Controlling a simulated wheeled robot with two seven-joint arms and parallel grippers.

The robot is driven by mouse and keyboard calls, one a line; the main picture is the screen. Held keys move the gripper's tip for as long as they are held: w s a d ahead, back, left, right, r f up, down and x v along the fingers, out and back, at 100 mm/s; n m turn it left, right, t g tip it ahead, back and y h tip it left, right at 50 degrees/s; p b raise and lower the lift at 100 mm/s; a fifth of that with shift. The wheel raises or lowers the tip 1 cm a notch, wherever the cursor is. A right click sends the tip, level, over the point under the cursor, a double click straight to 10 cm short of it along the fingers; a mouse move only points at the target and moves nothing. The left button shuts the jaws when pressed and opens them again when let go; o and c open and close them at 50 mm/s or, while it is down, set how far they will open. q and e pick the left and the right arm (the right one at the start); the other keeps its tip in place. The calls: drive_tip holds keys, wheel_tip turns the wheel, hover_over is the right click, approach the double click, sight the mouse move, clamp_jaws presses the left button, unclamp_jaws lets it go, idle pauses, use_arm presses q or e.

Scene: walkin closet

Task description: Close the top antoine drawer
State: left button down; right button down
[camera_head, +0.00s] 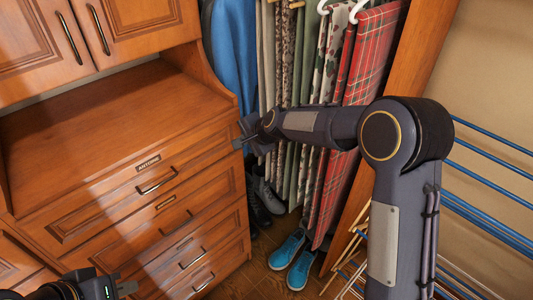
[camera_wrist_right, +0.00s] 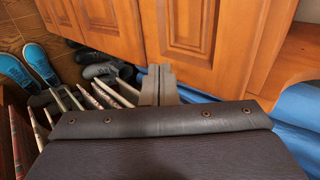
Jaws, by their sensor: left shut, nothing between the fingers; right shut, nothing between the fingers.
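The top drawer (camera_head: 120,192) of the wooden dresser carries a small "ANTOINE" label (camera_head: 148,163) and a dark bar handle (camera_head: 157,183). Its front looks nearly level with the drawers below; I cannot tell whether a small gap is left. My right gripper (camera_head: 242,138) is shut and empty at the right end of that drawer front, near its upper corner. It also shows in the right wrist view (camera_wrist_right: 159,76), close to wooden panels; contact is unclear. My left gripper (camera_head: 127,288) is shut and empty at the bottom left, in front of the dresser.
More drawers (camera_head: 175,222) lie below, and cupboard doors (camera_head: 85,35) stand above the bare dresser top (camera_head: 100,110). Hanging trousers (camera_head: 330,90) and a blue garment (camera_head: 232,45) are behind my right arm. Blue shoes (camera_head: 290,258) stand on the floor. A blue-barred rack (camera_head: 490,215) is at right.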

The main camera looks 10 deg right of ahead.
drive_tip(key=s+d+r+n, duration=0.1)
drive_tip(key=s+d+r, duration=0.4)
drive_tip(key=s, duration=0.2)
drive_tip(key=s+d+r+n, duration=0.1)
drive_tip(key=s+d+r, duration=0.35)
drive_tip(key=s, duration=0.25)
drive_tip(key=s+d+f+n, duration=0.2)
drive_tip(key=s, duration=0.7)
drive_tip(key=s+d+f+n+g+h, duration=0.1)
drive_tip(key=s+d+n, duration=0.1)
drive_tip(key=s, duration=0.7)
drive_tip(key=s+d+f+n+g, duration=0.1)
drive_tip(key=s+d+f+n, duration=0.1)
drive_tip(key=s, duration=0.7)
drive_tip(key=shift+s+d+f+n+b, duration=0.35)
drive_tip(key=shift+d+n, duration=0.1)
drive_tip(key=shift+n, duration=0.25)
